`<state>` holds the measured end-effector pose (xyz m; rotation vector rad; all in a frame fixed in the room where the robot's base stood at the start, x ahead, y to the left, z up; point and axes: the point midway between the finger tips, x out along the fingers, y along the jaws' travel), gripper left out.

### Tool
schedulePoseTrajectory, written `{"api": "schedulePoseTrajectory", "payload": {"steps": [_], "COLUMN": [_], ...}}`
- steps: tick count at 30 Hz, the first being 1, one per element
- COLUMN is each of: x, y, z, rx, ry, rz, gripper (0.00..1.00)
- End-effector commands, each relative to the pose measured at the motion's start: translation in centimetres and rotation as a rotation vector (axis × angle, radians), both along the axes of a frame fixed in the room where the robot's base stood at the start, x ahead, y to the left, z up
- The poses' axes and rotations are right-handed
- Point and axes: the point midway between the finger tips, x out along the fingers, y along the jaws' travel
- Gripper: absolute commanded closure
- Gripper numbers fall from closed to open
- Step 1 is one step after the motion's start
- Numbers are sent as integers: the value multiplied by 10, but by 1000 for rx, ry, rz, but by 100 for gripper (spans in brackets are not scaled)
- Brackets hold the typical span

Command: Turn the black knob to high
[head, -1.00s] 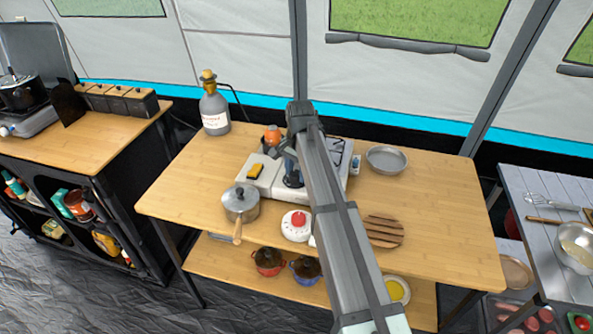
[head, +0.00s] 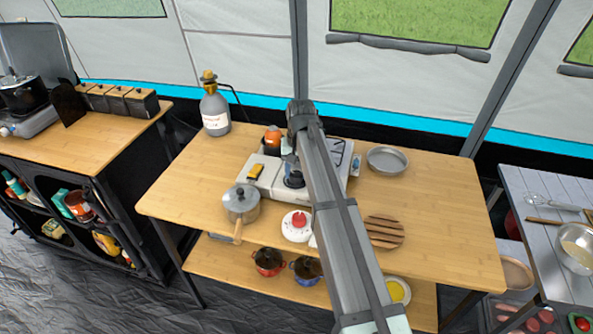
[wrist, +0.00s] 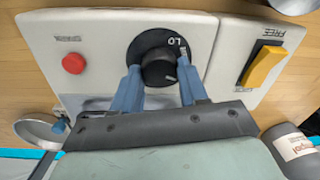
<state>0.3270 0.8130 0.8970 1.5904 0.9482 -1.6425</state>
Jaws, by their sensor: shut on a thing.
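The black knob (wrist: 158,70) sits in a black dial ring on the white stove's front panel in the wrist view. "LO" is printed at the ring's upper right, and the knob's pale pointer line points to the lower right. My gripper (wrist: 159,78) has a blue finger on each side of the knob and is shut on it. In the head view, my gripper (head: 289,165) is at the stove (head: 323,190), partly hidden by my arm, with the dark dial just below the fingers. The "high" mark does not show.
A red button (wrist: 73,63) and a yellow switch (wrist: 263,65) flank the dial. The table's right end is clear.

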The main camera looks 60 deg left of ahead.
Motion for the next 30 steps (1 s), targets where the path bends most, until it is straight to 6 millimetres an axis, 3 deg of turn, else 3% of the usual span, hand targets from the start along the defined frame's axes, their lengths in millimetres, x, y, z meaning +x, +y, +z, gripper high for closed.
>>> {"api": "schedulePoseTrajectory", "payload": {"steps": [12, 13, 18, 21, 30], "x": [1, 1, 1, 0, 0], "y": [1, 1, 1, 1, 1], "z": [0, 0, 0, 0, 3], "rx": [2, 2, 2, 1, 1], "ry": [-1, -1, -1, -1, -1], "rz": [7, 7, 7, 6, 6], "gripper": [87, 56, 40, 32, 32]}}
